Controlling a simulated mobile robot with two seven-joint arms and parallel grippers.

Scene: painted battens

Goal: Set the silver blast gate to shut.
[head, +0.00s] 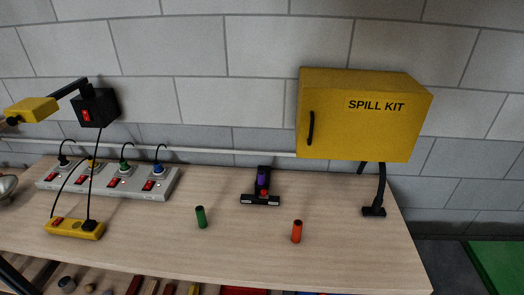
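I cannot make out a silver blast gate in the head view. A rounded silver metal thing (6,186) is cut off by the left edge, at the left of the bench; I cannot tell what it is. Neither of my grippers is in view.
The wooden bench (255,255) holds a grey switched power strip (108,184), a yellow strip (74,229), a green cylinder (201,217), an orange cylinder (297,231) and a black stand (261,190). A yellow spill kit cabinet (355,130) and yellow lamp (32,110) overhang it.

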